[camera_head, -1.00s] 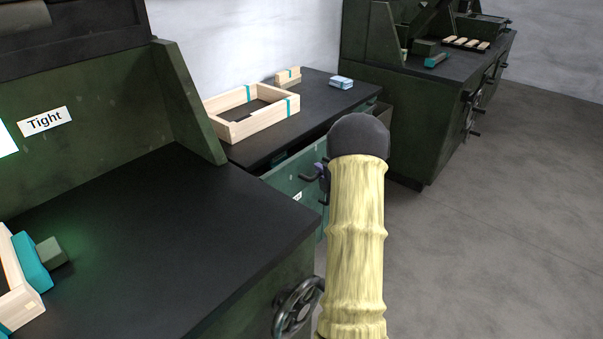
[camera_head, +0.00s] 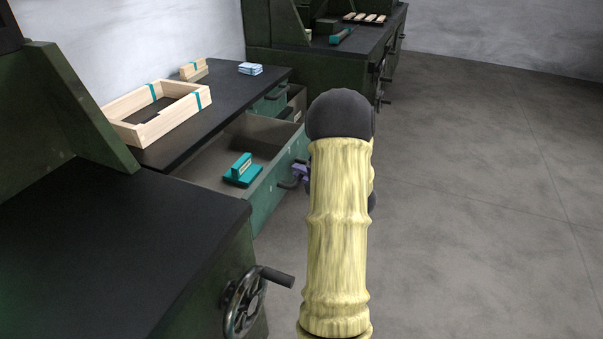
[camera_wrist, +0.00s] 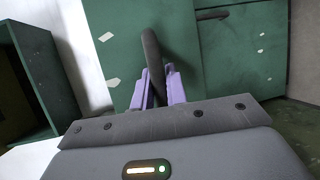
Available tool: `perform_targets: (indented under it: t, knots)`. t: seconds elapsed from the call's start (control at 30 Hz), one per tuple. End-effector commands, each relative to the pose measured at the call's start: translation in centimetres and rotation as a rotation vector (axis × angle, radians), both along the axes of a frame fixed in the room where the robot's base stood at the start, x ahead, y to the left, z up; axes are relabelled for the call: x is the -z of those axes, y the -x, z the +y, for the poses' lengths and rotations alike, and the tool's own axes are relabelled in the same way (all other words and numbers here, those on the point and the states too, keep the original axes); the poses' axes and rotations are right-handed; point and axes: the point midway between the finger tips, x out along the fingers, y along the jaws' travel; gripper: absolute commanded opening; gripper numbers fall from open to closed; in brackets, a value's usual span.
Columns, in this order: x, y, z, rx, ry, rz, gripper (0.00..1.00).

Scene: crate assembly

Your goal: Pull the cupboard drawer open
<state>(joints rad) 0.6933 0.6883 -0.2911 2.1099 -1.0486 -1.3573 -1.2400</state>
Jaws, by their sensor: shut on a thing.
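The cupboard drawer (camera_head: 272,200) has a green front and stands well out from under the dark cupboard top, its grey inside showing. A teal tool with a flat base (camera_head: 243,172) lies inside it. My gripper (camera_wrist: 158,82) has purple fingers and is shut on the drawer's dark bar handle (camera_wrist: 151,50) in the wrist view. In the head view my gripper (camera_head: 301,173) shows at the drawer front, mostly hidden behind my yellow-sleeved arm.
A wooden crate frame (camera_head: 127,132) lies on the cupboard top (camera_head: 222,100), with wooden blocks (camera_head: 193,71) and a pale blue stack (camera_head: 250,69) behind it. A handwheel (camera_head: 243,302) juts from the near bench. The floor at right is clear.

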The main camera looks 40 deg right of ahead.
Motion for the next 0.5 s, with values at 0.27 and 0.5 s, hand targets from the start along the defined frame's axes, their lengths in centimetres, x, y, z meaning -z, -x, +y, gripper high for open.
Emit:
perform_targets:
  t: [0.27, 0.5]
  knots:
    - [0.15, 0.01, 1.04, -0.028, -0.010, 0.001, 0.00]
    - [0.20, -0.02, 1.11, -0.028, -0.012, 0.002, 0.34]
